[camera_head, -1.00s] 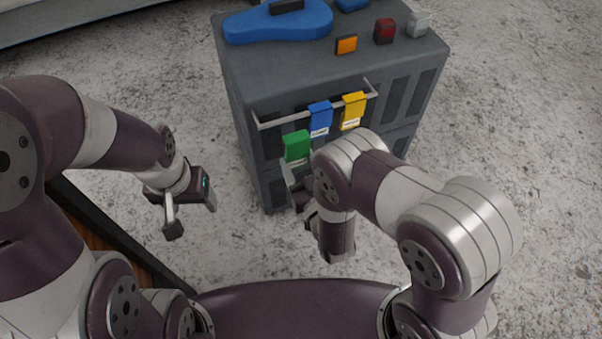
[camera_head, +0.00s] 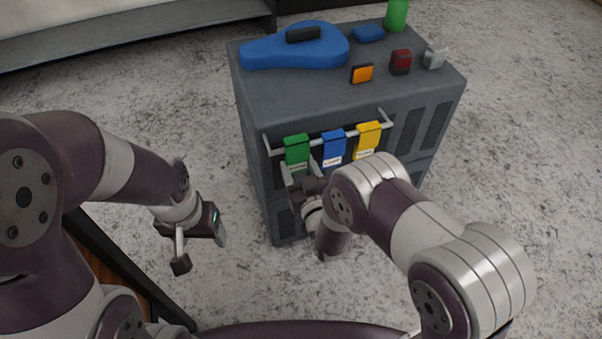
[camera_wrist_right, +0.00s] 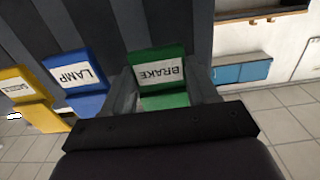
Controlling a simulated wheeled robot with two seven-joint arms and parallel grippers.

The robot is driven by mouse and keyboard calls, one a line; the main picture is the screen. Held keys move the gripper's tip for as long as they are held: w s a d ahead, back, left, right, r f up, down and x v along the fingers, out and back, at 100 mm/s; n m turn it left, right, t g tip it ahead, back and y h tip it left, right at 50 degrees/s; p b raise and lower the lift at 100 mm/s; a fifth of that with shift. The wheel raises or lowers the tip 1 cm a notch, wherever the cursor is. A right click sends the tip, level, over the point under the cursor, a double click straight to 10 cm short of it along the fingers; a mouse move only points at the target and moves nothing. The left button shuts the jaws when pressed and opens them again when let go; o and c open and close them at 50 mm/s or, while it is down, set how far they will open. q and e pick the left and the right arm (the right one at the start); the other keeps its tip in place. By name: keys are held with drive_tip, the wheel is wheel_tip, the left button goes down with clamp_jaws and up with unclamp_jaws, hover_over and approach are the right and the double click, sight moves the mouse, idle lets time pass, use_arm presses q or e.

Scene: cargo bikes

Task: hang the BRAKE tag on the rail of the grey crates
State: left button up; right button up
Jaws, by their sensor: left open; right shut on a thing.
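The green BRAKE tag (camera_head: 297,149) is at the left part of the grey rail (camera_head: 319,143) on the front of the grey crates (camera_head: 275,95). I cannot tell whether its hook rests on the rail. My right gripper (camera_head: 300,177) is shut on the tag from below, partly hidden by my right arm. In the right wrist view the BRAKE lettering on the tag (camera_wrist_right: 160,76) is between the two fingers. My left gripper (camera_head: 202,253) is open and empty over the floor, left of the crates.
The blue LAMP tag (camera_head: 334,147) and a yellow tag (camera_head: 368,138) hang on the rail, right of the green one. A blue case (camera_head: 290,52), orange reflector (camera_head: 362,74), red lamp (camera_head: 401,62) and green bottle (camera_head: 397,14) stand on the crates. Floor around is clear.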

drive_tip(key=shift+f, duration=0.4)
drive_tip(key=o, duration=1.1)
drive_tip(key=shift+c, duration=0.2)
